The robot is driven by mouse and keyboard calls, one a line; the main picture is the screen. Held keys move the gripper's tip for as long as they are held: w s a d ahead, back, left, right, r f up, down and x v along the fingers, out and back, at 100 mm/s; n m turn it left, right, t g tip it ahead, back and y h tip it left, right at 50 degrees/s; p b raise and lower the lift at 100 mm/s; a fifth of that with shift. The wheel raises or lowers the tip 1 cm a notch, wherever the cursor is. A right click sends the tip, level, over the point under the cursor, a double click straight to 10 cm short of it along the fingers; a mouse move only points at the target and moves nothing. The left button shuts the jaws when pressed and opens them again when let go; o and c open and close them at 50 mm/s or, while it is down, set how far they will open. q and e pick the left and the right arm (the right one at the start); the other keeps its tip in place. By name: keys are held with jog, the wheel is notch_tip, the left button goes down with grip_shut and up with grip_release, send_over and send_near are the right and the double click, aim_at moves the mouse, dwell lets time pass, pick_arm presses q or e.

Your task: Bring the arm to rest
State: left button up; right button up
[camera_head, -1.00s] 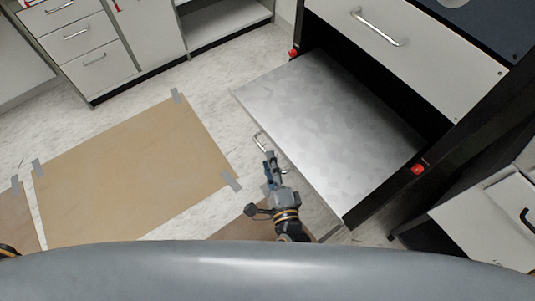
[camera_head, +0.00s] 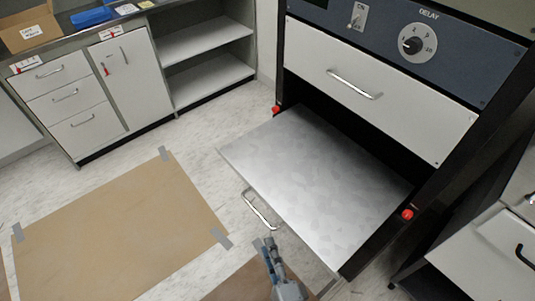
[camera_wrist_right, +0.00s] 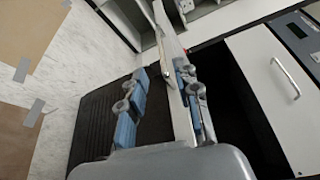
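My right gripper (camera_head: 265,246) is at the bottom of the head view, in front of the open drawer. Its two blue-padded fingers (camera_wrist_right: 160,103) stand apart in the right wrist view, with nothing visibly held between them. The wide drawer (camera_head: 318,180) with a grey metal top surface is pulled out of the dark cabinet. Its bar handle (camera_head: 260,211) is on the front face, a little beyond my fingertips and apart from them in the head view. My left gripper is not in view.
Above the drawer are a closed white drawer (camera_head: 375,92) and a control panel with a dial (camera_head: 414,45). Red knobs (camera_head: 407,215) sit on the cabinet frame. A taped brown sheet (camera_head: 120,228) lies on the floor at left. White cabinets (camera_head: 75,98) line the back left.

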jog(key=s+d+f+n+g, duration=0.3)
jog(key=f+n, duration=0.1)
jog(key=f, duration=0.5)
jog(key=s+d+f+n+g+h, duration=0.15)
jog(key=f+n, duration=0.25)
jog(key=f, duration=0.5)
jog(key=s+d+f+n+g, duration=0.3)
jog(key=s+f+n+g, duration=0.1)
jog(key=f, duration=0.5)
jog(key=s+d+f+n+g+h, duration=0.3)
jog(key=s+d+f+n+g, duration=0.4)
jog(key=s+d+f, duration=0.6)
jog(key=s+d, duration=0.1)
jog(key=s, duration=0.2)
jog(key=shift+s+d+f+n, duration=0.25)
jog(key=shift+s+f+n, duration=0.05)
jog(key=shift+f, duration=0.1)
jog(key=shift+a, duration=0.1)
